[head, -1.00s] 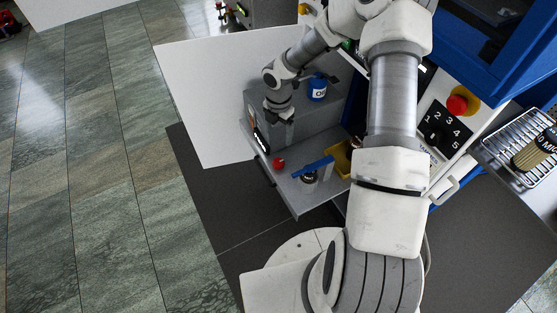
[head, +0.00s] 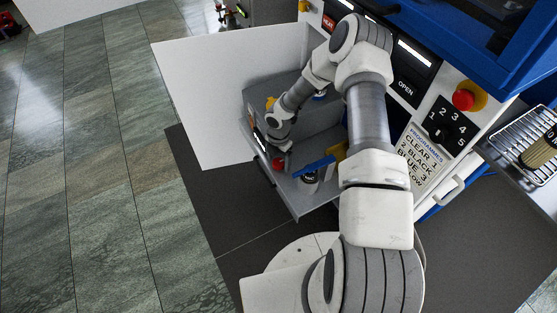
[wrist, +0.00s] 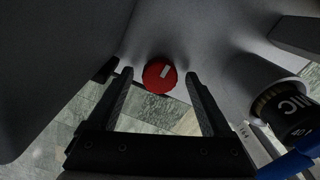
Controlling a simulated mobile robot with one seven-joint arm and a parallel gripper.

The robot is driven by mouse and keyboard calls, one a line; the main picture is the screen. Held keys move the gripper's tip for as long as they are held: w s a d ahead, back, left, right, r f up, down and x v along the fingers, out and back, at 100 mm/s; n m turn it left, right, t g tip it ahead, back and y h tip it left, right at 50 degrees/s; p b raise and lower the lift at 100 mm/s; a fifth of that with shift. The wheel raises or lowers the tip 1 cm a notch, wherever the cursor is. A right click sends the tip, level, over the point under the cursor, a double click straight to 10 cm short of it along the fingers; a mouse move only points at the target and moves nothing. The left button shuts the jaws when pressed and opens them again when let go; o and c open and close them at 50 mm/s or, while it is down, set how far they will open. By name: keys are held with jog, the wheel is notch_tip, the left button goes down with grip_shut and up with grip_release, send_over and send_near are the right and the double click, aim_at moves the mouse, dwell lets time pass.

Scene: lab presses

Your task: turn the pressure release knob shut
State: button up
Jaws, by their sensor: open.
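The pressure release knob is the small red round knob (head: 278,164) at the front left of the grey press unit in the head view. In the wrist view the red knob (wrist: 159,75) shows a pale bar mark, tilted, on its face. My gripper (wrist: 158,90) is open, with one finger on each side of the knob in the picture. The knob sits between the fingertips or just beyond them; I cannot tell whether they touch it. In the head view my gripper (head: 279,150) is right by the knob, its fingers partly hidden by my wrist.
A dark labelled jar (wrist: 284,108) with a blue lever (wrist: 292,163) stands right of the knob. In the head view the blue lever (head: 314,166) lies above the tray. A red emergency button (head: 463,99) is on the right panel. A white panel (head: 195,100) stands left.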

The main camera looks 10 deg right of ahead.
grip_shut()
dwell(0.4)
jog(key=shift+m, duration=0.3)
jog(key=m+b, duration=0.2)
jog(key=m, duration=0.1)
jog(key=shift+m, duration=0.3)
jog(key=m+b, duration=0.2)
jog(key=m, duration=0.2)
jog(key=shift+m, duration=0.3)
jog(key=m+b, duration=0.1)
jog(key=m, duration=0.3)
jog(key=shift+m+b, duration=0.3)
jog(key=shift+b, duration=0.05)
jog(key=shift+m+b, duration=0.65)
jog(key=shift+m, duration=1.55)
